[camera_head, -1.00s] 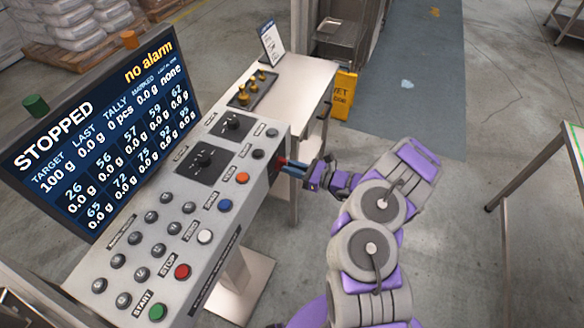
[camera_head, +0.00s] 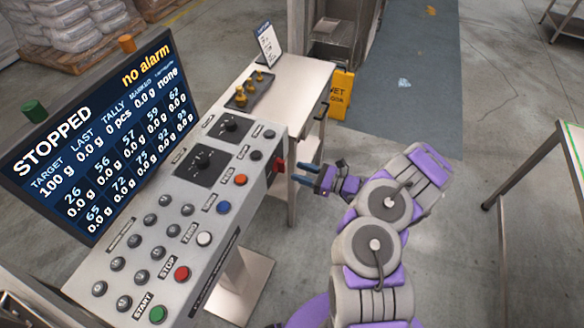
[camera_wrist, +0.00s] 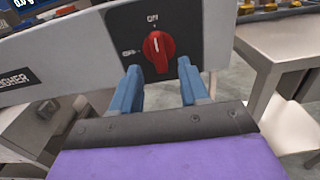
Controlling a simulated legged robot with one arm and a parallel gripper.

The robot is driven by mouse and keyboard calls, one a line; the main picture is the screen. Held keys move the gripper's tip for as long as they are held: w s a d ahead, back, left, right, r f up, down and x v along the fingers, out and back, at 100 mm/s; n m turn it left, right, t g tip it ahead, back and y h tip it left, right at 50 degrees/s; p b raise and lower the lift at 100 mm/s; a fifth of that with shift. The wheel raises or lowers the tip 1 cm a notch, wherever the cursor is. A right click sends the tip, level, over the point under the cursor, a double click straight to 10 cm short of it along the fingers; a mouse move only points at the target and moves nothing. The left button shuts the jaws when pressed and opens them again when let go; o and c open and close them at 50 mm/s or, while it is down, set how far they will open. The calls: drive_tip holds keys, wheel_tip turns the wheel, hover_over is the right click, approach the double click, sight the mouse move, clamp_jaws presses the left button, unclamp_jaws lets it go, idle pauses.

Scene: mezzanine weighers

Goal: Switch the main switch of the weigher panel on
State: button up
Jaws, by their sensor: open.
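The main switch is a red rotary knob (camera_wrist: 158,50) on a black plate on the end face of the grey weigher panel (camera_wrist: 60,58). In the wrist view its grip stands nearly upright, toward the "ON" mark above; the "OFF" mark is at its left. In the head view the knob (camera_head: 279,166) shows at the panel's right end. My gripper (camera_head: 307,174) is open and empty, a short gap to the right of the knob. In the wrist view its two blue fingers (camera_wrist: 160,88) are spread below and either side of the knob, apart from it.
The lit screen (camera_head: 105,135) reads "STOPPED" and "no alarm". Several buttons and dials cover the panel top. A steel table (camera_head: 295,82) with a weight tray stands behind, and a yellow sign (camera_head: 341,95) beyond. Open floor lies to the right.

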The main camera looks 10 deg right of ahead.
drive_tip(key=p+v, duration=0.1)
drive_tip(key=v, duration=1.2)
drive_tip(key=shift+p, duration=0.4)
